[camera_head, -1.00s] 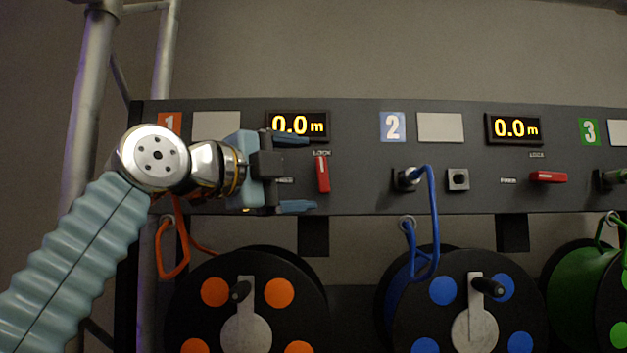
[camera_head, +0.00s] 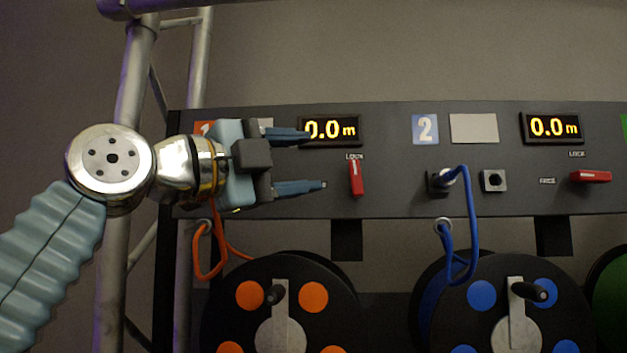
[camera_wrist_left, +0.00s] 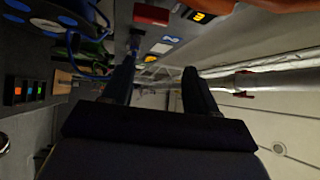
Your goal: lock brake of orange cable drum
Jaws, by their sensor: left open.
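The orange cable drum (camera_head: 313,297), black with orange spots, hangs at the lower left in the head view. Above it, on panel section 1, its red brake lever (camera_head: 357,178) stands vertical under the LOCK label (camera_head: 354,157). My left gripper (camera_head: 314,160) is open and empty, its two fingers pointing right, left of the lever and apart from it. It covers part of the section 1 plate and the FREE marking. In the left wrist view the two open fingers (camera_wrist_left: 162,85) have nothing between them; a red block (camera_wrist_left: 150,15), probably this lever, shows at the top. My right gripper is not in view.
Display 1 (camera_head: 330,130) reads 0.0 m behind the upper fingertip. Section 2 has a blue cable (camera_head: 472,220), a blue drum (camera_head: 482,296) and a horizontal red lever (camera_head: 590,176). An orange cable (camera_head: 200,250) hangs below my gripper. Truss poles (camera_head: 135,100) stand at the left.

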